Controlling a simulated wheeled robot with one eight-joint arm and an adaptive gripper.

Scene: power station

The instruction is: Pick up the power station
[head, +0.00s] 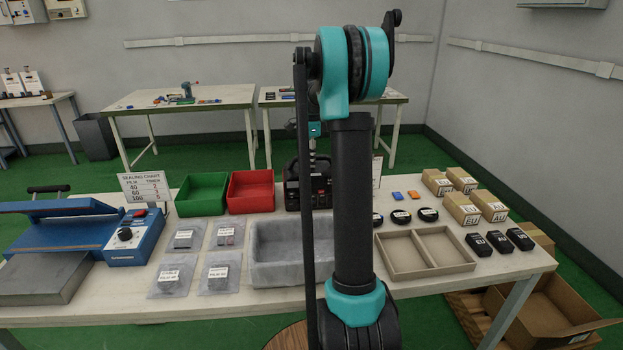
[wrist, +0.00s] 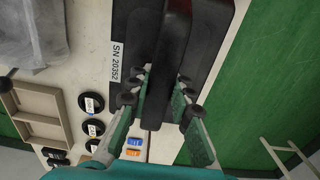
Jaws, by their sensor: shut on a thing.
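The power station (head: 291,190) is a black box with a top handle and a front panel. In the head view it is at the back of the table, partly hidden behind my arm. The wrist view looks down on its dark body (wrist: 128,22), with a white label "SN 20352" beside it. My gripper (wrist: 158,92) has its fingers on both sides of the black handle (wrist: 166,60) and is shut on it. In the head view the grip is mostly hidden. I cannot tell whether the base touches the table.
A red bin (head: 251,191) and a green bin (head: 201,195) stand left of the station. A grey tray (head: 262,275) is in front and a divided tan tray (head: 408,271) is to the right. Black round items and small boxes lie further right.

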